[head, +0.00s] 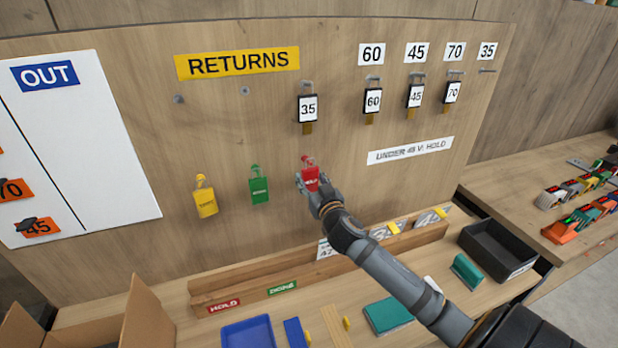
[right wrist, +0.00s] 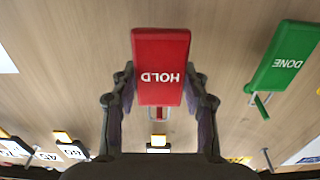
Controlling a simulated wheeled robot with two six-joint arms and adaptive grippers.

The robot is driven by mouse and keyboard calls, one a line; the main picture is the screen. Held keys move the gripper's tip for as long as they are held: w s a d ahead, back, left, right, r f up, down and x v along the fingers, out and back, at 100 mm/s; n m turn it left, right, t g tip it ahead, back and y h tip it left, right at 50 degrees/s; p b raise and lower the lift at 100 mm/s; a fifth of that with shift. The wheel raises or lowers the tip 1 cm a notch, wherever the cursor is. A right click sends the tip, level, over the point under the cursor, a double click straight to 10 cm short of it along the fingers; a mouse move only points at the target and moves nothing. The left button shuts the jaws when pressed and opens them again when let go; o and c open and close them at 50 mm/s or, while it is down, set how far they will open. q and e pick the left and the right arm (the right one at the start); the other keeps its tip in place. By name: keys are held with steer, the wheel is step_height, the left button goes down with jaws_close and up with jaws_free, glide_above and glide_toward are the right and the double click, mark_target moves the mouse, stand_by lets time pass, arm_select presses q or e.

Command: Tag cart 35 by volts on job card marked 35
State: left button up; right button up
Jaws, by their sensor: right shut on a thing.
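My right gripper (head: 310,188) is shut on the red HOLD tag (head: 310,177) in front of the board. In the right wrist view the red tag (right wrist: 160,62) sits between both fingers (right wrist: 160,88), its lettering upside down. I cannot tell whether its loop is still on a peg. The green tag (head: 259,190), reading DONE in the wrist view (right wrist: 285,60), and a yellow tag (head: 205,197) hang to its left. A key marked 35 (head: 307,108) hangs under the RETURNS sign (head: 237,63).
Keys 60, 45 and 70 (head: 453,92) hang on labelled hooks; the hook under label 35 (head: 487,70) is bare. A strip (head: 411,150) reads under 40-odd V: HOLD. The ledge (head: 200,298) has HOLD and DONE labels. A black tray (head: 497,250) and blue tray (head: 248,334) stand below.

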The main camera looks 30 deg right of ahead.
steer(key=shift+s+a+r+p, duration=0.2)
steer(key=shift+s, duration=0.55)
steer(key=shift+s+a+r+p, duration=0.15)
steer(key=shift+s+r+p, duration=0.05)
steer(key=shift+s, duration=0.55)
steer(key=p, duration=0.3)
glide_toward(311, 177)
steer(key=w, duration=0.2)
steer(key=shift+d+b, duration=0.3)
